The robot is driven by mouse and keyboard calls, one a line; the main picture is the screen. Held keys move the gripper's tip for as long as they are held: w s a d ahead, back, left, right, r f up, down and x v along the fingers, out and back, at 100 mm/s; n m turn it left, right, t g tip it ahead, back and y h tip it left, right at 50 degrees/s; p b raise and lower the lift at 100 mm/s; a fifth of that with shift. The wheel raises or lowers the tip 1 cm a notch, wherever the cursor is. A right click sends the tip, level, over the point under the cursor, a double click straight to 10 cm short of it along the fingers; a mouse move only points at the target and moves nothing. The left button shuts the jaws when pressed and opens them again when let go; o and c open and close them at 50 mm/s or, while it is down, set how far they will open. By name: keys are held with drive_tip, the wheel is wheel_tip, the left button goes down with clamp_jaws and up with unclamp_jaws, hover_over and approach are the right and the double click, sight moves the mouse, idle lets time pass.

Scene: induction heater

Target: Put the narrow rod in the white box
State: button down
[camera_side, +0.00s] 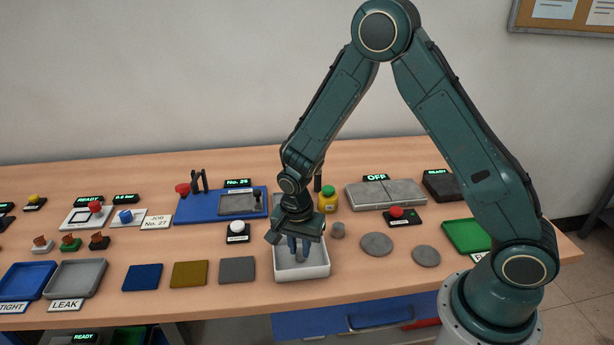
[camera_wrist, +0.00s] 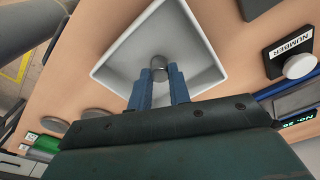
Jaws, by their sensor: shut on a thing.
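The narrow rod (camera_wrist: 159,66) is a short grey cylinder between the blue fingertips in the wrist view. My gripper (camera_wrist: 158,78) is shut on it and points down; it also shows in the side view (camera_side: 299,246). The white box (camera_side: 303,271) is an open tray at the front of the table, under my gripper. In the wrist view the white box (camera_wrist: 196,48) surrounds the rod and fingertips. The fingertips are at or inside the box opening; I cannot tell whether the rod touches its floor.
Two grey discs (camera_side: 377,244) lie farther right. A white button (camera_side: 237,229) on a black base and a grey square plate (camera_side: 237,270) are to the left. A yellow jar (camera_side: 328,201) stands behind.

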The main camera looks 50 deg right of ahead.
sight(298, 254)
drive_tip(key=shift+f, duration=0.15)
drive_tip(key=c, duration=1.3)
unclamp_jaws()
wheel_tip(298, 254, up, 12)
drive_tip(key=a, duration=0.1)
drive_tip(key=shift+s, duration=0.15)
